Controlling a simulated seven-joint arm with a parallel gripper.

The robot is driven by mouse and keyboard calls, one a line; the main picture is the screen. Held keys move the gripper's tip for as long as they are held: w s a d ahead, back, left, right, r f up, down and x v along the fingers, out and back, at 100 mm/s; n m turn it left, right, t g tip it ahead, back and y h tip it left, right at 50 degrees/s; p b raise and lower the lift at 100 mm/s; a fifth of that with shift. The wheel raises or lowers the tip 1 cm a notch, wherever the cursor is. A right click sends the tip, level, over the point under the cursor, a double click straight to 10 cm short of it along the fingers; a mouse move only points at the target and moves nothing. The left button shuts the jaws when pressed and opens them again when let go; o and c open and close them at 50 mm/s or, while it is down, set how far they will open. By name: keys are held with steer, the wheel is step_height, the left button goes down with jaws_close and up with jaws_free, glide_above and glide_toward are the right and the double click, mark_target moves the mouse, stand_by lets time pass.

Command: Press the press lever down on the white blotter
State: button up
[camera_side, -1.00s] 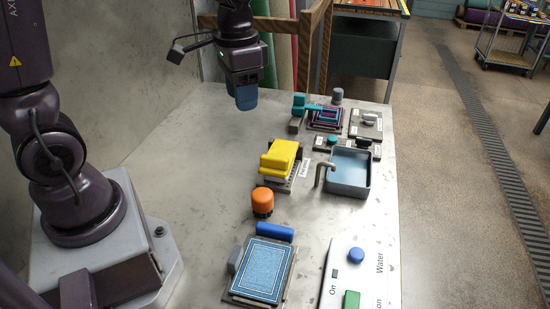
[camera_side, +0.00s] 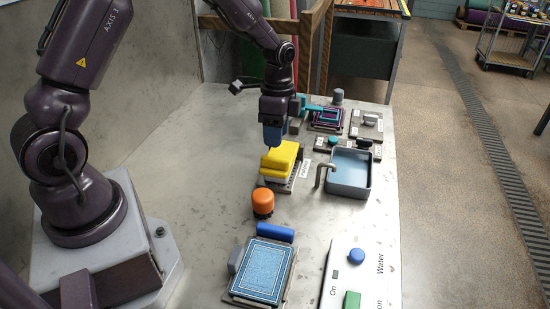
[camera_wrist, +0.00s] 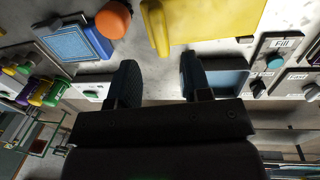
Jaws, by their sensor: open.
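A yellow lever-like block (camera_side: 281,155) sits over a white pad (camera_side: 277,177), which I take for the blotter, on a dark ribbed base. Its yellow top also fills the top of the wrist view (camera_wrist: 215,22). My gripper (camera_side: 272,143) hangs fingers down just above the far left part of the yellow block; I cannot tell whether it touches. In the wrist view my gripper (camera_wrist: 160,75) has its two dark fingers apart, with nothing between them. The white pad is mostly hidden under the yellow block.
An orange knob (camera_side: 263,202) and a blue rug (camera_side: 262,271) on a board stand nearer. A grey-blue basin (camera_side: 366,183) with a spout lies to the right. A teal arm (camera_side: 318,106) over a purple rug (camera_side: 326,122) is behind. The left tabletop is clear.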

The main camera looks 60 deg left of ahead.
mark_target(275, 158)
steer(key=f, duration=0.7)
steer(key=shift+s+d, duration=0.3)
